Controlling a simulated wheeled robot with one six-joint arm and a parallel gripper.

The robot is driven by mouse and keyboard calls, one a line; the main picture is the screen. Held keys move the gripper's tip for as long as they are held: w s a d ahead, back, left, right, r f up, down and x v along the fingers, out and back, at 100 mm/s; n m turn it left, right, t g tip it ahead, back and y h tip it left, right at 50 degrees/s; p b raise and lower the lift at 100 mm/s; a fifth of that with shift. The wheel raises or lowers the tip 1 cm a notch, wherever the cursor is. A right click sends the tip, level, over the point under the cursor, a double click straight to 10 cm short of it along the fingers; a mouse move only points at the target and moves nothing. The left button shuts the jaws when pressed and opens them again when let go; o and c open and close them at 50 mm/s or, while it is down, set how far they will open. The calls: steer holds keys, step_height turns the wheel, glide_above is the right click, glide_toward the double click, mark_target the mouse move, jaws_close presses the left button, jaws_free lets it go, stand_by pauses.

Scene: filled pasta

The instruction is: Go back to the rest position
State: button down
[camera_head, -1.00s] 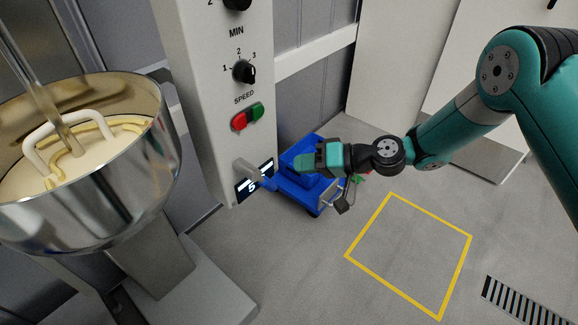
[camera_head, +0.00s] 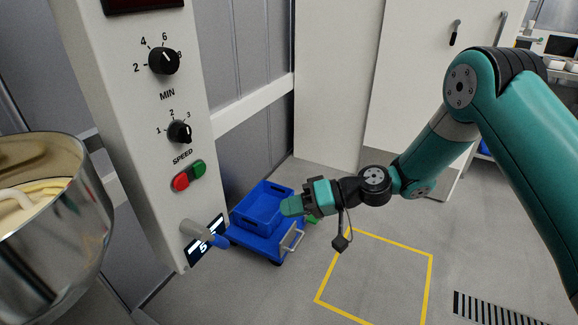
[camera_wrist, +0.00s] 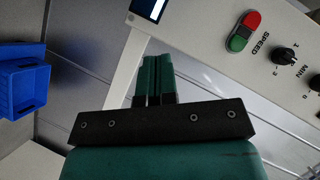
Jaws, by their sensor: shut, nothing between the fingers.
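My gripper (camera_head: 292,206) is at the middle of the head view, at the end of my teal arm, and points left toward the mixer's control column. In the wrist view its two teal fingers (camera_wrist: 154,80) lie side by side, shut, with nothing between them. In the head view the gripper overlaps the right edge of a blue crate (camera_head: 262,202). It touches nothing that I can see. The space around it looks free in the wrist view.
A steel bowl (camera_head: 50,220) with dough stands at left. The blue crate rests on a blue cart. A yellow floor square (camera_head: 375,280) is empty.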

steer(key=s+d+r+n+g+h+p, duration=0.15)
steer(key=s+r, duration=0.25)
steer(key=r, duration=0.4)
steer(key=s+d+r+n+h+p, duration=0.1)
steer(key=s+d+r+h+p, duration=0.15)
steer(key=s+r, duration=0.4)
steer(key=s+d+r+m+h+p, duration=0.1)
steer(key=s+d+r+h+p, duration=0.1)
steer(key=s+d+r, duration=0.3)
steer(key=s+d+r+t+h+p, duration=0.1)
steer(key=s+d+r+h, duration=0.3)
steer(key=s, duration=0.5)
step_height(320, 180, up, 2)
steer(key=shift+d+m+p, duration=0.35)
steer(key=shift+d+p, duration=0.15)
steer(key=shift+p, duration=0.2)
steer(key=shift+a+t, duration=0.1)
steer(key=shift+t, duration=0.15)
